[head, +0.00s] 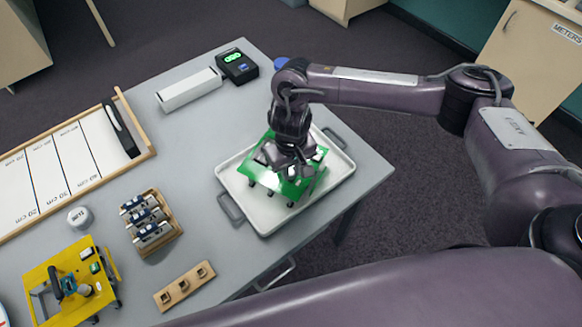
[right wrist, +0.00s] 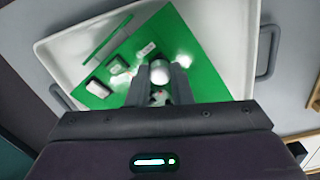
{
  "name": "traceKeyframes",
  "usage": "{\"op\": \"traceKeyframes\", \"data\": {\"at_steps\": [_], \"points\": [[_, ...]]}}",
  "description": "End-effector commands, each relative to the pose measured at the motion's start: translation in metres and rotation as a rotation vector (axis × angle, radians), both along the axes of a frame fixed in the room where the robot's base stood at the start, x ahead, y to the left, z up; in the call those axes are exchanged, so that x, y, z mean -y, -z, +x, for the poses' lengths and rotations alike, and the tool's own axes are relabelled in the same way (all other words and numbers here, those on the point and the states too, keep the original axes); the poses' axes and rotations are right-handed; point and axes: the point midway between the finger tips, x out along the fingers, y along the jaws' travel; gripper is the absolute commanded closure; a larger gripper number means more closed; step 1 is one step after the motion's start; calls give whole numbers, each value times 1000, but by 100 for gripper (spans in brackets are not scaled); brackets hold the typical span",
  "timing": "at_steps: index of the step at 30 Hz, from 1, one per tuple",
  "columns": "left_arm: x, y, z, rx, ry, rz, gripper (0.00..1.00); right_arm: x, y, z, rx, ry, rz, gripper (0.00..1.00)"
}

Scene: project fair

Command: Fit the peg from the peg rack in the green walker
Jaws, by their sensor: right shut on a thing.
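The green walker (head: 263,181) stands on its small dark legs in a white tray (head: 267,224). My right gripper (head: 290,168) is over the middle of its top, pointing down, and hides part of it. In the right wrist view the gripper (right wrist: 160,88) is shut on a small pale, round-topped thing (right wrist: 160,70), which looks like the peg. It is over the green plate (right wrist: 200,75); whether it sits in a hole is hidden. The wooden peg rack (head: 184,286) with square holes lies at the table's front. My left gripper is not in view.
A yellow walker (head: 52,275) stands at the lower left. A wooden holder (head: 155,225) with blue-and-white modules, a small white round thing (head: 79,217), a long white box (head: 190,90) and a black device (head: 238,66) stand around. The grey table is clear behind the tray.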

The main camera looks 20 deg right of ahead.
Motion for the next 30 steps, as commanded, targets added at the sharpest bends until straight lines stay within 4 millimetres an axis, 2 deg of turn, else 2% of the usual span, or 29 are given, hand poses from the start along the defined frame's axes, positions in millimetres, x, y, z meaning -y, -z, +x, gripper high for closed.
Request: {"op": "traceKeyframes", "data": {"at_steps": [20,21,26,30], "points": [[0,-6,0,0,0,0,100,0,1,0,0,0,0,100],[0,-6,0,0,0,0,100,0,1,0,0,0,0,77],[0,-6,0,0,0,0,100,0,1,0,0,0,0,56],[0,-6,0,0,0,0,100,0,1,0,0,0,0,55]]}}
